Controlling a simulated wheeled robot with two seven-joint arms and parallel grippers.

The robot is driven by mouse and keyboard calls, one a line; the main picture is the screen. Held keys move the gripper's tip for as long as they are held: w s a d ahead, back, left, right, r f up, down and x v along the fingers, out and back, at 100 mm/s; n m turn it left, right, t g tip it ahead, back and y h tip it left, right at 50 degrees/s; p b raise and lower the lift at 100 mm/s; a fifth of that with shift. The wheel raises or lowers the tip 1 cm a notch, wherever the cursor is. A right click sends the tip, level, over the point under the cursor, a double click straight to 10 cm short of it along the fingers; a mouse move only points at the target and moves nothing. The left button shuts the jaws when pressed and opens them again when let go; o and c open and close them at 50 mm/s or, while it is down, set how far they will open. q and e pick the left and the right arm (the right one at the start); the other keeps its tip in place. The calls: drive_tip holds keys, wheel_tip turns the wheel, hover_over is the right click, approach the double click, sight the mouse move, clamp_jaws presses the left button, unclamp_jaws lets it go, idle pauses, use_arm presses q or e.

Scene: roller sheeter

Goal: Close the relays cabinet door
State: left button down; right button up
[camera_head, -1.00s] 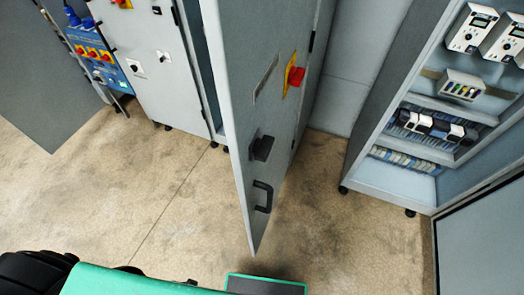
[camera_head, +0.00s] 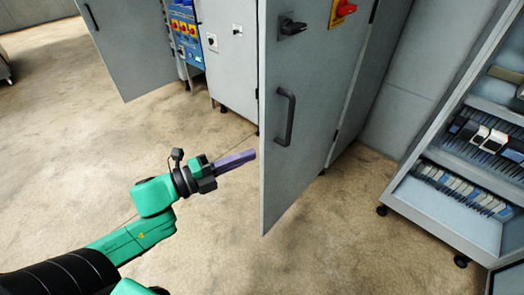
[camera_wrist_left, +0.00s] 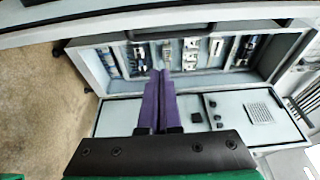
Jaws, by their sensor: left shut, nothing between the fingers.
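A grey cabinet door (camera_head: 310,110) stands open in the middle of the head view, with a dark bar handle (camera_head: 286,117), a black latch and a red switch on yellow. My left gripper (camera_head: 247,156) has purple fingers, shut and empty. In the head view its tips appear close to the door's free edge, below the handle; contact cannot be told. The fingers also show in the left wrist view (camera_wrist_left: 160,80), pointing toward an open cabinet (camera_wrist_left: 195,55) with rows of components. A cabinet with relay-like modules (camera_head: 470,165) stands open at the right. My right gripper is not in view.
A grey cabinet with blue socket panel (camera_head: 185,25) stands at the back left, beside another open grey door (camera_head: 125,45). The concrete floor (camera_head: 90,140) is clear at the left. In the wrist view, a grey panel with buttons and a vent (camera_wrist_left: 225,110) lies below the components.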

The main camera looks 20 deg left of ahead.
sight(262, 138)
use_arm(q)
drive_tip(key=w, duration=0.2)
drive_tip(key=w+d, duration=0.1)
drive_tip(key=w, duration=0.2)
drive_tip(key=w+d, duration=0.1)
drive_tip(key=w, duration=0.1)
drive_tip(key=shift+w+d, duration=0.15)
drive_tip(key=shift+w, duration=0.1)
drive_tip(key=shift+w+a, duration=0.1)
drive_tip(key=shift+a, duration=0.4)
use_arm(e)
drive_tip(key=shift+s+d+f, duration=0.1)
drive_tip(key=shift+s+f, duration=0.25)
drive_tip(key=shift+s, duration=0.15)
